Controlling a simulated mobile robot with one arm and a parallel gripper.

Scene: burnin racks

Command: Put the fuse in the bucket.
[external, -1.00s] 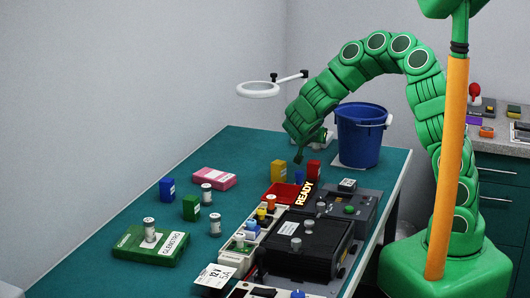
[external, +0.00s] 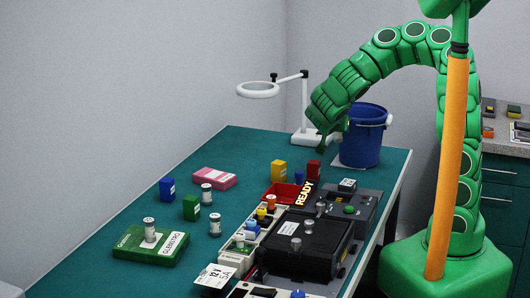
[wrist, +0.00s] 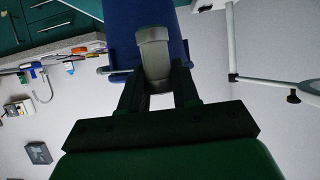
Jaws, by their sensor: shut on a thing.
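The blue bucket (external: 360,142) stands upright on a pale sheet at the far end of the green table. My gripper (external: 322,148) is in the air just left of the bucket, pointing down. In the wrist view my gripper (wrist: 158,88) is shut on a grey, rounded piece, which I take to be the fuse (wrist: 154,58). The bucket (wrist: 118,28) shows behind the fuse in that view. The fuse cannot be made out in the external view.
A white ring lamp (external: 258,90) stands behind my gripper. A red tray (external: 281,194), coloured boxes and a black device (external: 308,245) lie nearer. Several pale cylinders stand at the left, one on a green case (external: 150,246). Bare green tabletop lies at the back left.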

